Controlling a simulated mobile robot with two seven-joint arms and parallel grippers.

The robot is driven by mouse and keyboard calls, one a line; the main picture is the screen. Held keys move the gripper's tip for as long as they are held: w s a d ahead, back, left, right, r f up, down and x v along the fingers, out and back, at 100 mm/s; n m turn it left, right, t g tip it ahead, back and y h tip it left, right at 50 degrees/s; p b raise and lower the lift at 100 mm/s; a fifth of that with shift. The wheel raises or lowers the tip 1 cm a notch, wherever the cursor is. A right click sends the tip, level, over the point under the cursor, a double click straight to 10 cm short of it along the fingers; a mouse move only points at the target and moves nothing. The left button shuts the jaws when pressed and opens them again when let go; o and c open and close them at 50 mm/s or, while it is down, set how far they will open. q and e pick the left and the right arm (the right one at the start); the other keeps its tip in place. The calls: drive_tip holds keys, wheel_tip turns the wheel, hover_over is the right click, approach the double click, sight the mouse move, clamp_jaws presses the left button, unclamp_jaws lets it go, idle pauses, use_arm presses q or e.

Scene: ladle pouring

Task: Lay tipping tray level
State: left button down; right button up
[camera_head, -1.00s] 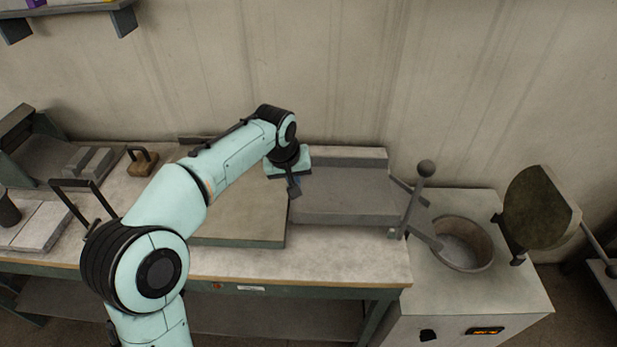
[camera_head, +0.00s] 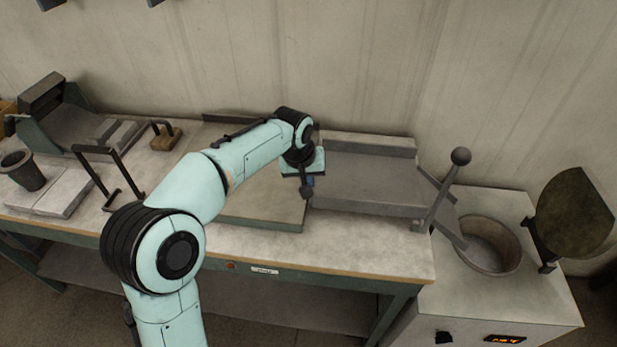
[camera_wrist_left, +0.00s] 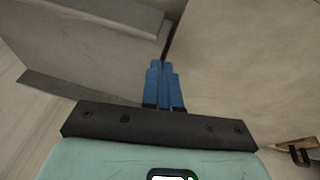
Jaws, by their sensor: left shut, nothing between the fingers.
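My left gripper (camera_head: 307,190) reaches over the bench from the left, pointing down. In the left wrist view its blue fingers (camera_wrist_left: 163,85) are together and empty. They are over the seam between a grey tray and a flat beige board (camera_head: 262,212). The grey tray (camera_head: 372,183), with a raised back strip, lies to the right of the gripper and looks roughly level; its exact tilt is hard to judge. I cannot tell for sure whether this is the tipping tray, nor whether the fingertips touch it. My right gripper is out of view.
A ball-topped lever (camera_head: 440,190) stands at the tray's right end, beside a round pot (camera_head: 488,245) with a raised lid (camera_head: 575,213). At left are a wood block with handle (camera_head: 165,136), an upright black handle (camera_head: 105,165), a dark cup (camera_head: 22,170) and a sloped bracketed stand (camera_head: 70,115).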

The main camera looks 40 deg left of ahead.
use_arm(q)
drive_tip(key=shift+r, duration=0.1)
drive_tip(key=shift+r+p, duration=0.3)
drive_tip(key=shift+p, duration=0.1)
drive_tip(key=a+p+v, duration=0.2)
drive_tip(key=p+v, duration=0.2)
drive_tip(key=v, duration=0.8)
drive_tip(key=shift+s+a+r, duration=0.3)
drive_tip(key=shift+s+a, duration=0.05)
drive_tip(key=shift+s, duration=0.05)
